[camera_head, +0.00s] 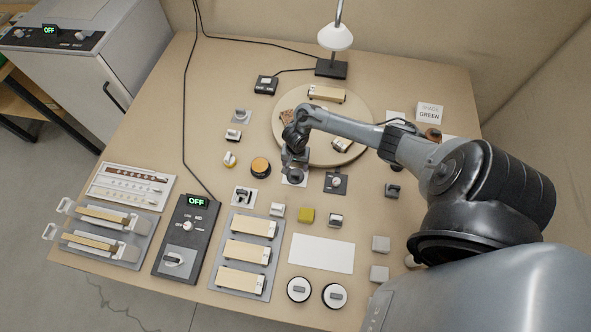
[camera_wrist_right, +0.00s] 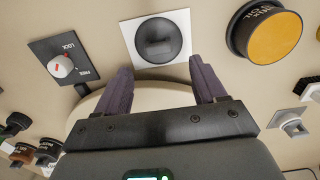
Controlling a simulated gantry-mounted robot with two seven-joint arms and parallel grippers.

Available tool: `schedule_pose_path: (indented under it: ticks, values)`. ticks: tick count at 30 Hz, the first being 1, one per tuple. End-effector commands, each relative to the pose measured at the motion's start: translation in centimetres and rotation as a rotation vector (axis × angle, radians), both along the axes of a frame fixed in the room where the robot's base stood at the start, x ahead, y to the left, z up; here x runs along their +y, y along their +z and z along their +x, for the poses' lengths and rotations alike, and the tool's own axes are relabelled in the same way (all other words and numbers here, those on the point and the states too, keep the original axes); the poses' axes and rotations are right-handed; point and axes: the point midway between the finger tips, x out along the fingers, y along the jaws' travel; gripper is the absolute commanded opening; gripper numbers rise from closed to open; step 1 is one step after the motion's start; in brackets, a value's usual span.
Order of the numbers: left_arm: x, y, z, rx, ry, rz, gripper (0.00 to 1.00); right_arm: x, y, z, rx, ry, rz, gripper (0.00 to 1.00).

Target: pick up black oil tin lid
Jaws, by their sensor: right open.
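A round black lid (camera_wrist_right: 158,40) lies flat on a white square in the right wrist view, just ahead of my fingertips. In the head view the same lid (camera_head: 295,175) shows below my right gripper, which partly covers it. My right gripper (camera_head: 295,164) points down over it. In the wrist view its two dark fingers (camera_wrist_right: 161,88) are apart with nothing between them, and the lid lies just past the gap. A black tin with an orange top (camera_wrist_right: 265,32) stands to the right of the lid in the wrist view; it also shows in the head view (camera_head: 260,167). My left gripper is not in view.
A round wooden board (camera_head: 360,105) with small items lies behind my right gripper. A lock switch plate (camera_head: 336,183) is close beside the lid. A lamp (camera_head: 334,40) stands at the back. Several blocks and switch panels crowd the front; a white sheet (camera_head: 322,254) lies there.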

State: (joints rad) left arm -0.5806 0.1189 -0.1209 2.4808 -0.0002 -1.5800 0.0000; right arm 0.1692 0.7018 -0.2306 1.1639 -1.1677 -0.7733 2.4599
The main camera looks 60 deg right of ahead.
Motion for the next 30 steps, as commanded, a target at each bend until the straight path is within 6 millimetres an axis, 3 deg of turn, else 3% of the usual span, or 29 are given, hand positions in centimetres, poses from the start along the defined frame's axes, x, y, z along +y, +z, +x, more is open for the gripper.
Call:
schedule_pose_path:
  ticks: [15, 24, 30]
  values:
    - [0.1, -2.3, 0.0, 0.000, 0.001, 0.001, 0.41, 0.1, -5.1, -0.1, 0.000, 0.000, -0.001, 0.70]
    - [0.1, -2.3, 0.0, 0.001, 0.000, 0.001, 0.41, 0.2, -5.3, -0.1, -0.001, 0.001, -0.001, 0.70]
    - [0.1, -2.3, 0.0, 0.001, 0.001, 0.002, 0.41, 0.2, -5.3, -0.1, 0.000, 0.001, -0.001, 0.41]
